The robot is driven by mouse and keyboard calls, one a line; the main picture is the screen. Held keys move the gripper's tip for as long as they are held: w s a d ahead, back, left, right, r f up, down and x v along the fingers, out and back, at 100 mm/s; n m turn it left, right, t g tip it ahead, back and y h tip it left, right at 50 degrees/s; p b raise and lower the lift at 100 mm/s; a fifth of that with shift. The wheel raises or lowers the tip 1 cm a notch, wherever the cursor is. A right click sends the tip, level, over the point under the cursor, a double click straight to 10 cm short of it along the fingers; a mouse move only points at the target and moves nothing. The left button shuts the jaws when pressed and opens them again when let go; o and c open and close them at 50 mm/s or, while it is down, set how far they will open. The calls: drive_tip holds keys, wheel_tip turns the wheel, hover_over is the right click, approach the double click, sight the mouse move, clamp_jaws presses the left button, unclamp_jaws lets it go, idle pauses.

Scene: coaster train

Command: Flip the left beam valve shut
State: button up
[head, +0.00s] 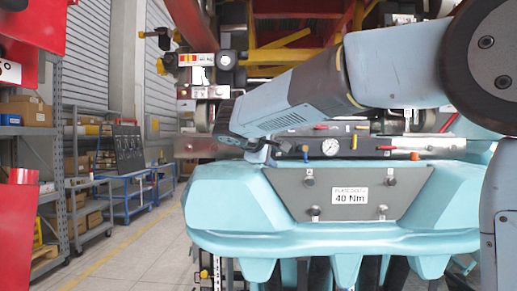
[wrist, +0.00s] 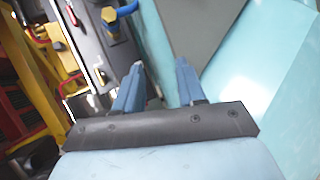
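A dark beam (head: 345,145) with a round gauge (head: 330,147) runs behind the teal bumper. My gripper (head: 258,148) is over the beam's left end in the head view, partly hidden by my own wrist. In the wrist view my gripper (wrist: 160,68) has its two blue fingers apart, with nothing seen between them. A blue handle (wrist: 127,9) on a brass-coloured fitting (wrist: 110,17) sits on the beam (wrist: 90,35), beyond the fingertips and up to the left. It looks like the left valve; I cannot tell its exact setting. No contact with it shows.
The teal bumper (head: 330,238) with a grey plate marked 40 Nm (head: 351,196) lies in front of the beam. Shelves (head: 55,160) line the left; the floor aisle (head: 135,255) is clear.

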drive_tip(key=w+a+r+n+t, duration=0.1)
drive_tip(key=a+r+n+t, duration=0.2)
drive_tip(key=a, duration=0.7)
drive_tip(key=shift+m, duration=0.5)
drive_tip(key=x, duration=0.4)
drive_tip(key=r+x, duration=0.1)
drive_tip(key=x, duration=0.8)
drive_tip(key=shift+w+d+r, duration=0.1)
drive_tip(key=shift+w+d, duration=0.15)
drive_tip(key=shift+d, duration=0.05)
clamp_jaws()
